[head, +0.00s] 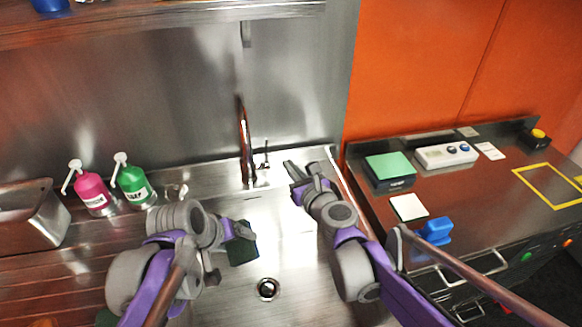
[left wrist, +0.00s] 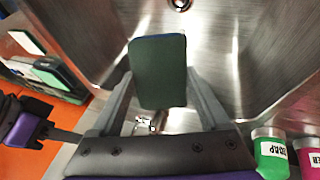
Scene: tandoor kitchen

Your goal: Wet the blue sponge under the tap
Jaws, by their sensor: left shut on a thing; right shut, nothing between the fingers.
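The sponge (head: 243,246) is in my left gripper (head: 232,231), over the sink basin. In the left wrist view the sponge (left wrist: 160,72) shows a dark green face with a thin blue edge, gripped between two grey fingers. The copper-coloured tap (head: 245,145) stands behind the basin, with a small lever (head: 265,155) on its right. The sponge is in front of the tap and apart from it. No water is visible. My right gripper (head: 291,167) is shut and empty, just right of the lever; I cannot tell whether they touch.
The drain (head: 268,289) is in the basin floor. Pink (head: 91,193) and green (head: 133,185) soap bottles stand left of the tap, near a steel container (head: 32,215). The right counter holds a green-topped box (head: 390,168), a white pad (head: 409,207) and a blue object (head: 435,230).

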